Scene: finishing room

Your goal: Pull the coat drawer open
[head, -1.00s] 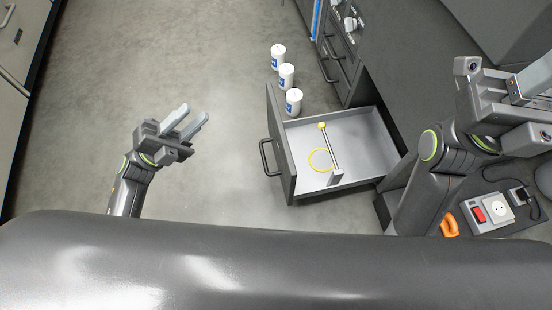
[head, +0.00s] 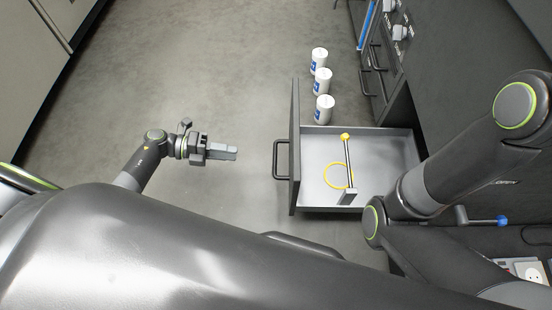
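A grey drawer (head: 318,208) stands pulled out from the dark cabinet on the right, its tray exposed. Its dark front carries a bar handle (head: 278,160) facing left. No label naming it as the coat drawer can be read. In the drawer lie a rod with a yellow ball end (head: 347,160) and a yellow ring (head: 326,178). My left gripper (head: 234,153) is left of the handle, pointing at it, with a gap between them. Its fingers overlap in this view, so their opening is unclear. My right arm crosses the right side; its gripper is out of view.
Three white canisters with blue labels (head: 324,109) stand in a row just beyond the drawer. Further dark handles (head: 367,84) show on the cabinet behind. A blue-tipped rod (head: 502,221) and a socket (head: 533,273) are at lower right. Open floor lies left of the drawer.

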